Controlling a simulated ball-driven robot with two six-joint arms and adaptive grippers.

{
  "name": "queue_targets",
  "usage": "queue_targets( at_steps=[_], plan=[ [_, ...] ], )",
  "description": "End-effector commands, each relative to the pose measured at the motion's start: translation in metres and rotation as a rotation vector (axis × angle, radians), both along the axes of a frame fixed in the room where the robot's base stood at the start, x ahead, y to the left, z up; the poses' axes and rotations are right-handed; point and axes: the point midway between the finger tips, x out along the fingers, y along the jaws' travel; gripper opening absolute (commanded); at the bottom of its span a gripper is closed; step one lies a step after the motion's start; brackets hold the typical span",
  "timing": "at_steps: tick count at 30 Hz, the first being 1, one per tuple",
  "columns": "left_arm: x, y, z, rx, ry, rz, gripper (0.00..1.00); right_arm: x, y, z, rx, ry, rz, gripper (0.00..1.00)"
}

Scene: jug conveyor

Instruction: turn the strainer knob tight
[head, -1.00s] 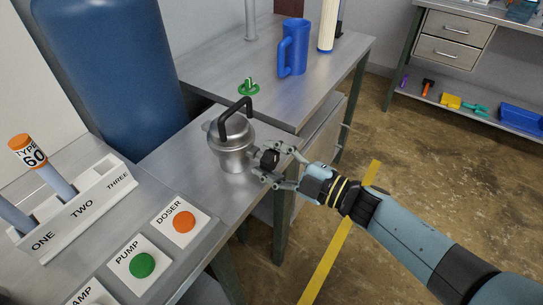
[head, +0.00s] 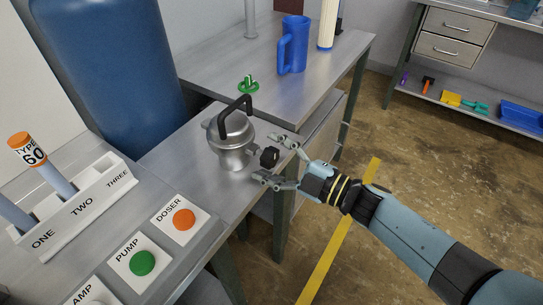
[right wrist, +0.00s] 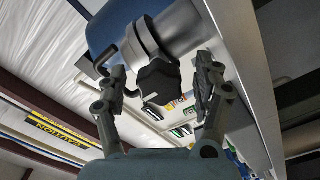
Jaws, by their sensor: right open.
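The strainer (head: 232,138) is a metal pot with a black arched handle, standing on the steel bench. Its black knob (head: 270,157) sticks out from its right side. My right gripper (head: 272,160) is open, with one finger on either side of the knob and a gap to each. In the right wrist view the lobed black knob (right wrist: 158,82) lies between the two open fingers (right wrist: 160,95), with the strainer's metal body (right wrist: 170,30) behind it. My left gripper is not in view.
A blue jug (head: 293,46) and a green valve-like part (head: 248,85) are on the bench behind. A rack (head: 75,205) with tubes and a panel with a green button (head: 142,263) and an orange button (head: 184,219) are at left. A blue tank (head: 110,75) stands behind.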

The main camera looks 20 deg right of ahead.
Motion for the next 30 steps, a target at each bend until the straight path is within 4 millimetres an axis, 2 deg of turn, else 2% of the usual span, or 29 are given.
queue_targets(
  at_steps=[16, 21, 30],
  plan=[
    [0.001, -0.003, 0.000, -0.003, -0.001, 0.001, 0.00, -0.082, -0.063, -0.001, -0.002, 0.003, 0.000, 0.68],
    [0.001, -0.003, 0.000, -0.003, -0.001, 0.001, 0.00, -0.092, -0.071, 0.000, 0.000, 0.002, 0.000, 0.68],
    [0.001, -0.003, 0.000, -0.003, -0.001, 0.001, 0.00, -0.093, -0.072, 0.000, 0.001, 0.001, 0.000, 0.68]
  ],
)
